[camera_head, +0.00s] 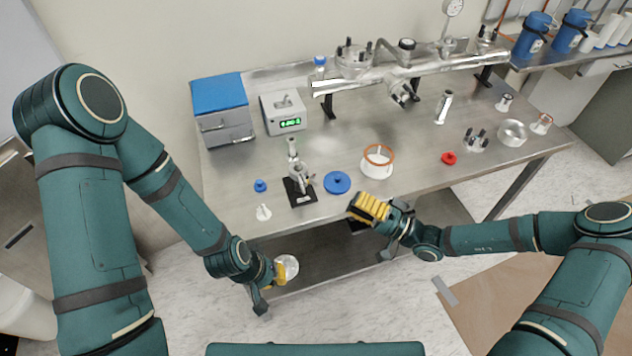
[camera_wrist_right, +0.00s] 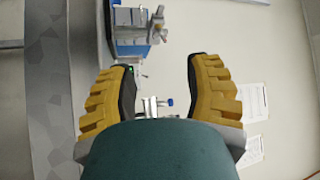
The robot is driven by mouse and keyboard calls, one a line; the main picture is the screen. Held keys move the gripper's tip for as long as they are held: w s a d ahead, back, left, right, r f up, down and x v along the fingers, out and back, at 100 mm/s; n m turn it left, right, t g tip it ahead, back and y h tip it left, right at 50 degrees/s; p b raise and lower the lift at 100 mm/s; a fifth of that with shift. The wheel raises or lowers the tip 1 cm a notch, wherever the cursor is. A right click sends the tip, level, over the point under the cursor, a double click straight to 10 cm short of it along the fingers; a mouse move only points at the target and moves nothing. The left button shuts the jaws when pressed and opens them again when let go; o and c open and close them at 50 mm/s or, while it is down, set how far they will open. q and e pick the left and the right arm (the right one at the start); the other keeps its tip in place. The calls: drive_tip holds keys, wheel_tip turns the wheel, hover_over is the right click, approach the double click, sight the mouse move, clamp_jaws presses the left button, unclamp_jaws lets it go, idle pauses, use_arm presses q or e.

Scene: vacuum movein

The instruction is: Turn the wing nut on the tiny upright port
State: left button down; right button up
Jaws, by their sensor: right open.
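A small upright metal port (camera_head: 300,178) stands on a black base plate (camera_head: 301,193) near the bench's front edge, left of the middle. Small fittings sit on its side and top; I cannot tell which is the wing nut at this size. My right gripper (camera_head: 370,208) is at the front edge, to the right of the port and apart from it. Its yellow fingers are spread and empty in the right wrist view (camera_wrist_right: 160,88). My left gripper (camera_head: 270,284) hangs in front of the bench, lower than its top and apart from the port; its finger gap is not clear.
Near the port are a blue disc (camera_head: 337,182), a small blue knob (camera_head: 260,185), a white fitting (camera_head: 263,212) and a white cup with an orange ring (camera_head: 378,163). A controller box (camera_head: 284,114) and blue-topped drawers (camera_head: 222,107) stand behind. The bench centre is mostly clear.

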sight(314, 181)
drive_tip(key=x, duration=1.1)
drive_tip(key=shift+f+b, duration=0.1)
drive_tip(key=shift+b, duration=0.3)
